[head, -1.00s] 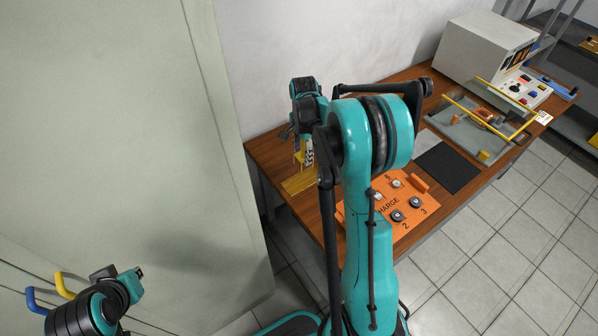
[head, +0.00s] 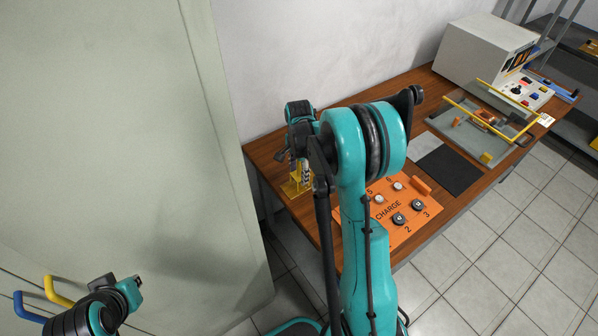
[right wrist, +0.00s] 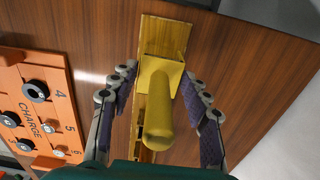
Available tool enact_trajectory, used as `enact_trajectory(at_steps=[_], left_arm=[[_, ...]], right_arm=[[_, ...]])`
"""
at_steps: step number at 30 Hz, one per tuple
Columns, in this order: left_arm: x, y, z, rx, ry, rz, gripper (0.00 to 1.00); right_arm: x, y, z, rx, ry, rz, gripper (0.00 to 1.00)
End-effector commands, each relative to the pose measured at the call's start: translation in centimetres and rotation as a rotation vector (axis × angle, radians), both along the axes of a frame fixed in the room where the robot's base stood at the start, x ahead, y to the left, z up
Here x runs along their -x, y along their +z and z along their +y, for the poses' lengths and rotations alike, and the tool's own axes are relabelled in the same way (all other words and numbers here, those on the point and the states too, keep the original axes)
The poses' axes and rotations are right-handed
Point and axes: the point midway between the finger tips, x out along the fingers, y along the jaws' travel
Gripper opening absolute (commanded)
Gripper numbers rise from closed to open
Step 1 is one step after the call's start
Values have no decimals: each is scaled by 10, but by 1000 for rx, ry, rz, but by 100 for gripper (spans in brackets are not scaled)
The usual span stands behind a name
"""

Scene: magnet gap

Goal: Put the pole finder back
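The yellow pole finder (right wrist: 158,115) has a round shaft pointing at my palm and a square block at its far end. In the right wrist view it lies between the fingers of my right gripper (right wrist: 160,75), whose tips sit close against both sides of the block. A flat yellow plate (right wrist: 168,32) lies behind the block on the table. In the head view my right gripper (head: 302,172) is low over this plate (head: 297,190) at the table's left end. Whether the pole finder touches the plate is hidden. My left gripper (head: 133,288) is far from the table, its fingers unclear.
An orange CHARGE panel (head: 388,222) with numbered round pieces lies right of the plate. Beyond are a dark mat (head: 450,170), a tray with a yellow rail (head: 490,125) and a white machine (head: 485,55). A tall pale cabinet (head: 110,130) stands left of the table.

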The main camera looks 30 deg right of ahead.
Motion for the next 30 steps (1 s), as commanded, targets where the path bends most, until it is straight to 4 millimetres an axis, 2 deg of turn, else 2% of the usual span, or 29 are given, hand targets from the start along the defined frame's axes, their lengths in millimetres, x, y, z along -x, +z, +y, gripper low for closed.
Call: enact_trajectory(at_steps=[10,14,24,30], left_arm=[[0,1,0,0,0,0,0],[0,7,0,0,0,0,0],[0,29,0,0,0,0,0],[0,37,0,0,0,0,0]], right_arm=[[0,1,0,0,0,0,64],[0,12,0,0,0,0,64],[0,85,0,0,0,0,64],[0,115,0,0,0,0,64]])
